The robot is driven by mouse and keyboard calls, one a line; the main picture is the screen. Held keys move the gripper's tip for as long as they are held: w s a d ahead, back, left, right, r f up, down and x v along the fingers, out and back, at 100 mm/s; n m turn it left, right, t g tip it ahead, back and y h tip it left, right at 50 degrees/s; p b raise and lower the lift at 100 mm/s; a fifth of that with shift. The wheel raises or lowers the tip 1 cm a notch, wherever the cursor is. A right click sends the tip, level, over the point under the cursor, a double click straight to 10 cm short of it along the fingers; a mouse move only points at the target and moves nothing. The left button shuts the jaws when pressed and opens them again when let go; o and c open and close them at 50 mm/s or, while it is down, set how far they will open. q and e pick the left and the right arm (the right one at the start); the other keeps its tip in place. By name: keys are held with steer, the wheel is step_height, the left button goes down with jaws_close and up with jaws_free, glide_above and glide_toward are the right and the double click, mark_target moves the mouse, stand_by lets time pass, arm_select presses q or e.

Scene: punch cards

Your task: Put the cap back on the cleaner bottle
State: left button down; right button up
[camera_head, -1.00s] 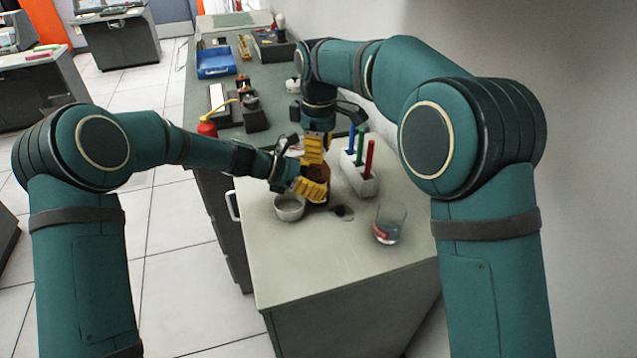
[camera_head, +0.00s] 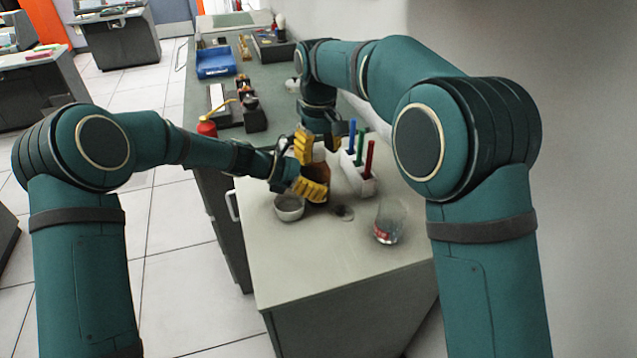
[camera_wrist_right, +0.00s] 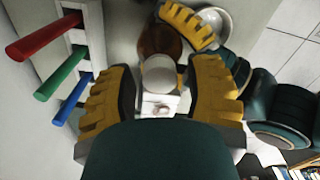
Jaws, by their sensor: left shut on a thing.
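The brown cleaner bottle (camera_head: 319,178) stands upright on the near cabinet top. My left gripper (camera_head: 312,188) is shut on its body from the left. The bottle also shows in the right wrist view (camera_wrist_right: 158,38), beside a yellow left finger. The pale cap (camera_head: 320,152) sits at the bottle's top; the wrist view shows it (camera_wrist_right: 160,74) between my right gripper's fingers, with gaps on both sides. My right gripper (camera_wrist_right: 160,92) is open around the cap. In the head view its yellow finger (camera_head: 303,148) is beside the cap. The seating on the neck is hidden.
A small bowl (camera_head: 289,208) is left of the bottle, close to my left gripper. A rack with blue, green and red sticks (camera_head: 358,180) stands to the right. A glass (camera_head: 389,222) and a dark spot (camera_head: 343,212) lie nearer. The front of the top is clear.

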steer(key=shift+r, duration=0.1)
steer(key=shift+r, duration=2.15)
steer(key=shift+o, duration=0.6)
step_height(320, 180, up, 4)
steer(key=n, duration=0.5)
steer(key=shift+f, duration=0.25)
steer(key=shift+f, duration=4)
